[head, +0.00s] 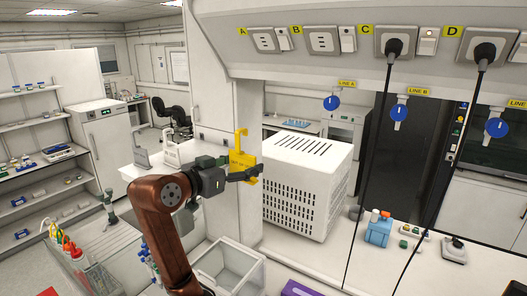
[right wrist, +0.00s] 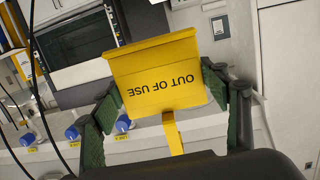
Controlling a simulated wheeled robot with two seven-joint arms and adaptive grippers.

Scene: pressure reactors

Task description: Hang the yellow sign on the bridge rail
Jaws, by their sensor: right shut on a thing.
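The yellow sign (head: 242,158) is held up in the air in the head view, left of the white perforated box. In the right wrist view the sign (right wrist: 160,75) reads "OUT OF USE" upside down, with a narrow yellow strip extending toward the palm. My right gripper (head: 246,174) is shut on the sign, with green-padded fingers on both sides of it. The overhead bridge panel (head: 300,68) runs across the upper right, carrying sockets labelled A to D; I cannot clearly single out a rail on it. The sign is apart from the panel. My left gripper is not in view.
The white perforated box (head: 307,185) stands on the bench close to the right of the gripper. Black cables (head: 374,150) hang from the sockets on the right. Blue valve handles (head: 331,103) hang below the panel. A clear open bin (head: 228,268) is below.

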